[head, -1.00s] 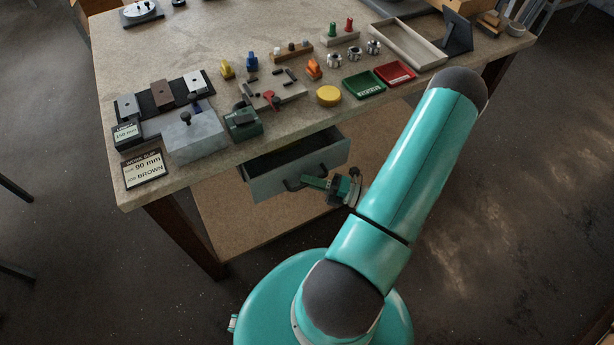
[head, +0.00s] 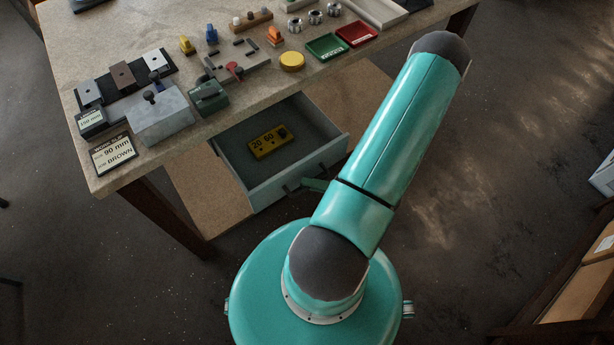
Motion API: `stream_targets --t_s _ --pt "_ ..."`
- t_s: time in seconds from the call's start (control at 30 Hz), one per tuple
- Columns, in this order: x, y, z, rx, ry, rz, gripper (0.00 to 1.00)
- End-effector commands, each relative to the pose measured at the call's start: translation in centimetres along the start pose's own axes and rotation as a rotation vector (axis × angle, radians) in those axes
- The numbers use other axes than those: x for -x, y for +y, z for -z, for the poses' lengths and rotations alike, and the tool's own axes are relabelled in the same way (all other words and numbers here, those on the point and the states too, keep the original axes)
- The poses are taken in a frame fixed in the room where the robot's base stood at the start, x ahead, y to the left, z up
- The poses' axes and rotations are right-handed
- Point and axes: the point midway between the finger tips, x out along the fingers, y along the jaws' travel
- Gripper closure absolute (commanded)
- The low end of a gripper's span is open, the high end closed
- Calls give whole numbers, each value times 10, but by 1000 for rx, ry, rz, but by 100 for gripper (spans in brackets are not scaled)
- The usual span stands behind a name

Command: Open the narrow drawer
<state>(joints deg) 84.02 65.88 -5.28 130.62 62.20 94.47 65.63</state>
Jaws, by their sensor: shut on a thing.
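The narrow drawer (head: 233,178) under the bench top stands pulled well out in the head view. Its grey front (head: 275,192) faces my body, and its dark handle (head: 289,188) shows in part. A yellow block (head: 268,142) marked 20 and 60 lies inside on the drawer floor. My gripper (head: 312,184) is at the drawer front, shut on the handle. My teal arm hides most of the gripper and part of the handle.
A wooden shelf lies below. Dark floor is open at right.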

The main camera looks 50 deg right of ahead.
Motion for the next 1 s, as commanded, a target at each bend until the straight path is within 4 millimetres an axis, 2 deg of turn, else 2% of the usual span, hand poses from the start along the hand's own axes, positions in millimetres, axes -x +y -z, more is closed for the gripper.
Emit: stream_targets --t_s 0.33,0.37,0.43,0.47,0.77,0.87,1.0 --pt "2 1 2 -1 0 -1 100" --pt "2 1 2 -1 0 -1 83" --pt "2 1 2 -1 0 -1 70" --pt "2 1 2 -1 0 -1 67" --pt "4 0 2 0 0 0 67" --pt "11 0 2 1 -1 1 67" --pt "33 0 2 1 -2 3 67"
